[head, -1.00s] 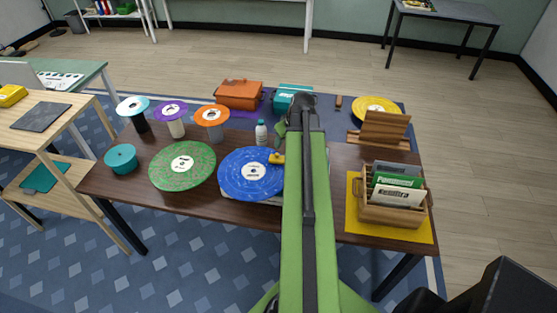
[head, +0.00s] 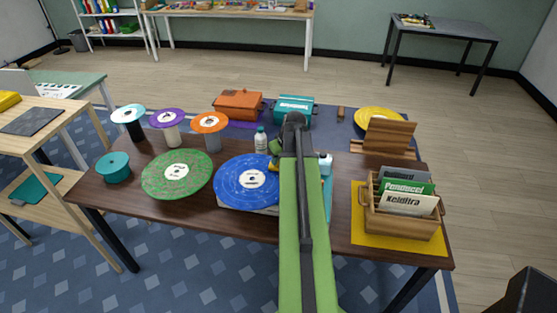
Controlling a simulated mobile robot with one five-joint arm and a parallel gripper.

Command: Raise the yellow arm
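A blue record (head: 247,181) with a white label lies on a pale, low base (head: 250,209), which looks like a record player, near the table's middle. A small bit of yellow, seemingly the yellow arm (head: 273,167), shows at the record's upper right edge; my arm hides most of what is there. My gripper (head: 277,147) is at the far end of my green arm, over the table close behind and above the record's right edge. It is largely hidden by my arm's end joint, and its fingers cannot be made out.
A white bottle (head: 261,140) stands close to the left of my gripper. A green record (head: 177,174) and several discs on stands are at left. A teal item with a white top (head: 326,163) shows right of my arm. A wooden crate (head: 402,222) of sleeves is at right.

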